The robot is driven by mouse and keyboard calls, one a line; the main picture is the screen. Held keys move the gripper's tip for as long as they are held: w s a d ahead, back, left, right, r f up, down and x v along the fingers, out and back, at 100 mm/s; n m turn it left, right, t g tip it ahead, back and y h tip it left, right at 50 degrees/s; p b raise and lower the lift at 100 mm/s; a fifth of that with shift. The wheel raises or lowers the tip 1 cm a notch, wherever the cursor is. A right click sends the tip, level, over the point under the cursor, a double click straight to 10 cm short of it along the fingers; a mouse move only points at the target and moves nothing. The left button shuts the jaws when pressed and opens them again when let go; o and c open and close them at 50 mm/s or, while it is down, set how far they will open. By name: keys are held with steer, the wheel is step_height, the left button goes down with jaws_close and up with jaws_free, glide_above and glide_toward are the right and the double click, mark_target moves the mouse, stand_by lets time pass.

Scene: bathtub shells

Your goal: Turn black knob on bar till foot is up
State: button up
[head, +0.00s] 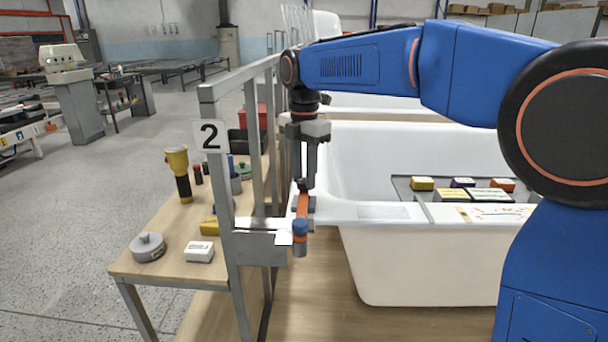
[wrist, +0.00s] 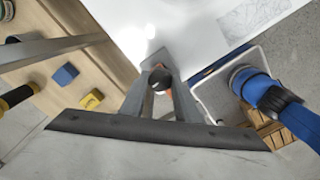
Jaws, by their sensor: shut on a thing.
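The black knob (head: 303,184) sits at the top of an orange bar (head: 302,205) beside the white tub's left rim. A blue foot (head: 300,228) is at the bar's lower, near end, next to a grey metal bracket. My gripper (head: 304,180) points down from above and is shut on the knob. In the wrist view the knob (wrist: 160,78) shows as a dark round top between my two fingers (wrist: 160,86). The foot cannot be made out in the wrist view, and the fingers partly hide the knob.
A white bathtub shell (head: 420,265) stands right of the bar, with a tray of small boxes across it. A grey metal frame with a "2" sign (head: 210,136) stands close on the left. Behind it, a wooden bench (head: 180,262) holds a yellow-black flashlight (head: 180,174) and small items.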

mark_target(304, 180)
steer(key=o, duration=1)
steer(key=shift+o, duration=0.2)
step_height(304, 180, up, 18)
steer(key=shift+f, duration=0.25)
